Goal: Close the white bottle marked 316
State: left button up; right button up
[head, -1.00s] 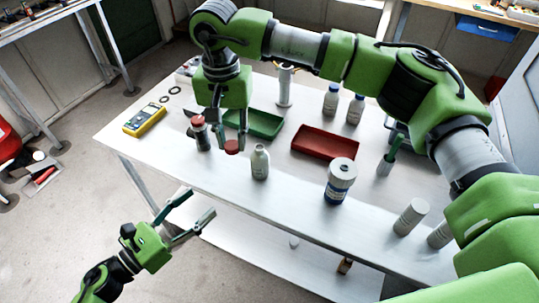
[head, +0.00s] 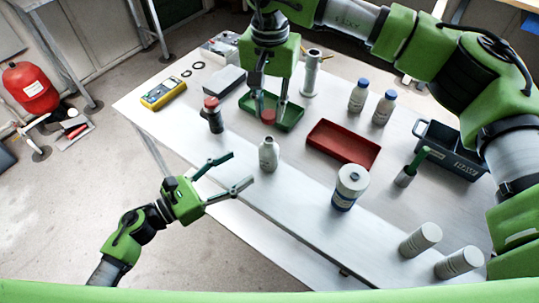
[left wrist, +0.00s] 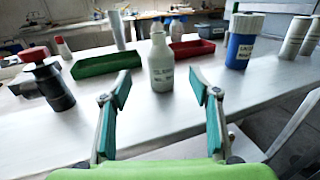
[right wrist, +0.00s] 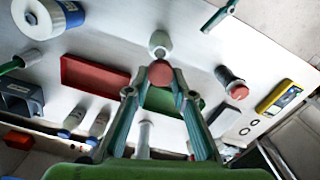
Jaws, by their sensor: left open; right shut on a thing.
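The white bottle (head: 268,154) stands upright near the table's front edge, with no cap on its narrow neck. In the left wrist view the bottle (left wrist: 161,65) shows a dark label too blurred to read surely. My right gripper (head: 270,114) is shut on a round red cap (right wrist: 160,73), held behind the bottle and apart from it in the head view. My left gripper (head: 242,168) is open and empty. It points at the bottle from the front left, and the bottle shows between its fingers in the left wrist view, beyond the tips.
A dark bottle with a red top (head: 212,115) stands left of the white bottle. A blue-and-white container (head: 349,186) stands right. Green (head: 289,119) and red (head: 342,142) trays lie behind. White cylinders (head: 420,240) stand at the front right. The front strip between is clear.

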pick_arm(q)
jog(key=x, duration=1)
jog(key=shift+w+d, duration=0.1)
grip_shut()
pick_arm(e)
send_over(269, 138)
jog(key=shift+f, duration=2.45)
